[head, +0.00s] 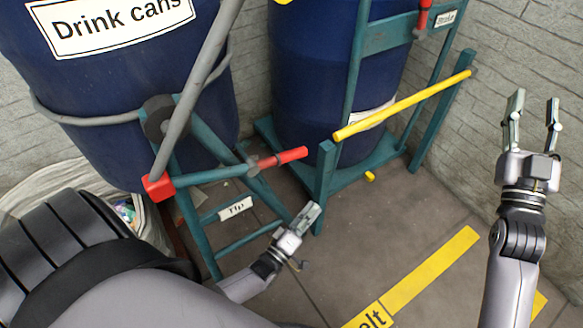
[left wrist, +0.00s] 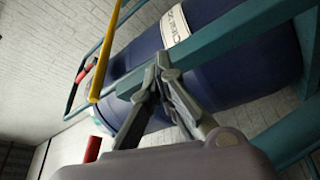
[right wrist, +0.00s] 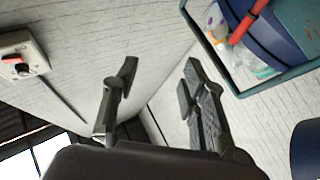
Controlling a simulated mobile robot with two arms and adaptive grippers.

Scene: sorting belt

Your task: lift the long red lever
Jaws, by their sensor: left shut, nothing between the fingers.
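A lever with a red grip (head: 280,158) sticks out to the right from the teal frame under the "Drink cans" drum, above a "Tip" label (head: 236,208). I cannot tell for sure that it is the long red lever. My left gripper (head: 312,213) is shut and empty, below and to the right of this grip and apart from it. In the left wrist view the shut fingers (left wrist: 161,64) show in front of a teal beam, and a red piece (left wrist: 92,150) shows at lower left. My right gripper (head: 533,106) is open and empty at the far right.
A yellow bar (head: 405,103) crosses a teal post beside the second blue drum (head: 320,70). Another red grip (head: 423,17) sits high on that frame. A red block (head: 158,187) ends a grey bar. The right wrist view shows a wall switch box (right wrist: 22,55).

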